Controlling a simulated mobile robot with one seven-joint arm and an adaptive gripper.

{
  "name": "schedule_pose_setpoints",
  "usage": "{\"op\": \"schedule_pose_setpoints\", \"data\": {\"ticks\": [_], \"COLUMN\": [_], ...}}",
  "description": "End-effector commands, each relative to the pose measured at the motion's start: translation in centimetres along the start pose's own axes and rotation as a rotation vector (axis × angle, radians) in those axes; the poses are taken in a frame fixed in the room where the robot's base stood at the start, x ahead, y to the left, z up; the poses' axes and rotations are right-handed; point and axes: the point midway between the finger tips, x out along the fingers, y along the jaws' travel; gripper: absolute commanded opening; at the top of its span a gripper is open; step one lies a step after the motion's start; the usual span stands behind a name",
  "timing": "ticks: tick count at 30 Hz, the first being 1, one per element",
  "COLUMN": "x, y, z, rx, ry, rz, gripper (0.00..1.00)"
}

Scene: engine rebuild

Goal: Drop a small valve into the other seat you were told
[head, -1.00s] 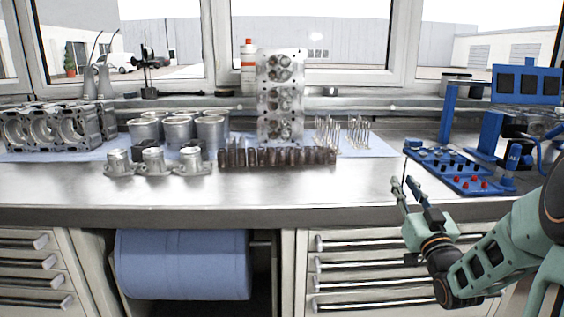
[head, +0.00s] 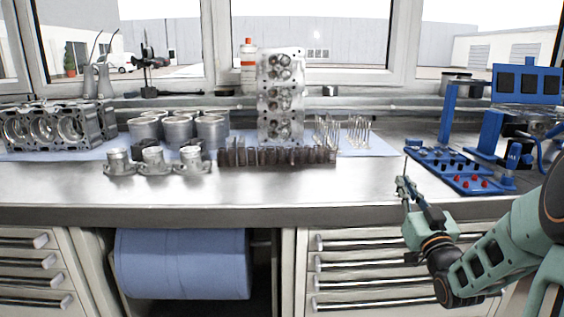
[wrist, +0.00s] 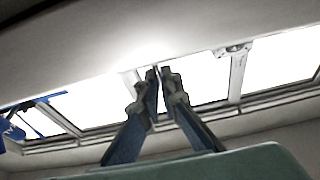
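Small thin metal valves stand upright in two bunches, one left (head: 326,131) and one right (head: 359,132), on the light blue mat. I cannot tell which bunch is the smaller kind. The cylinder head (head: 281,98) stands on end left of them, its round chambers and seats facing me. My gripper (head: 403,183) is in front of the bench's right part, well right of the valves and head. Its fingers are drawn together, and the wrist view shows their tips (wrist: 160,72) almost meeting.
A dark row of small parts (head: 277,156) and metal flanged parts (head: 153,161) lie before the head. Pistons or liners (head: 178,130) and an engine block (head: 50,127) stand left. A blue fixture (head: 462,171) is close behind my gripper. The bench front centre is clear.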

Motion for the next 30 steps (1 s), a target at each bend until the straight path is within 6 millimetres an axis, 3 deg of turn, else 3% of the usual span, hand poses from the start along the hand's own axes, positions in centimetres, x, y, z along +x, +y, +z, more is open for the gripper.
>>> {"op": "schedule_pose_setpoints", "data": {"ticks": [8,30], "x": [0.3,2.1], "y": [0.0,0.0], "z": [-1.0,-6.7], "rx": [-0.002,-0.001], "ry": [0.001,0.002], "rz": [0.0,-0.001], "gripper": [0.0,0.0]}}
